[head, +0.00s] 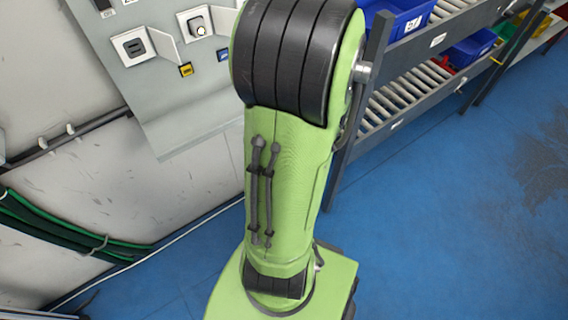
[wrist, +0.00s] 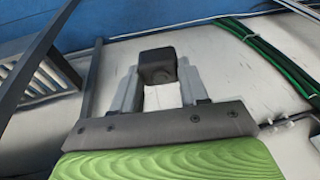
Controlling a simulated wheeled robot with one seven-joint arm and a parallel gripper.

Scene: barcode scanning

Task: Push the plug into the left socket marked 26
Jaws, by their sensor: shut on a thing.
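In the wrist view my gripper (wrist: 158,76) is shut on a dark, block-shaped plug (wrist: 157,58), held between two grey fingers. In the head view my green arm hides the gripper and the plug. A grey wall panel (head: 165,100) at the upper left carries a white unit with dark slots (head: 134,46) and, to its right, a white unit with a round fitting (head: 196,26). No number 26 is readable, so I cannot tell which is the left socket. In the wrist view the plug is over a pale wall, with no socket seen at it.
A small yellow tag (head: 186,70) is on the panel. A roller rack (head: 415,85) with blue bins (head: 400,18) stands right of my arm. Green cables (head: 60,228) and a dark rail (head: 85,130) run along the wall. The blue floor (head: 450,220) is open at right.

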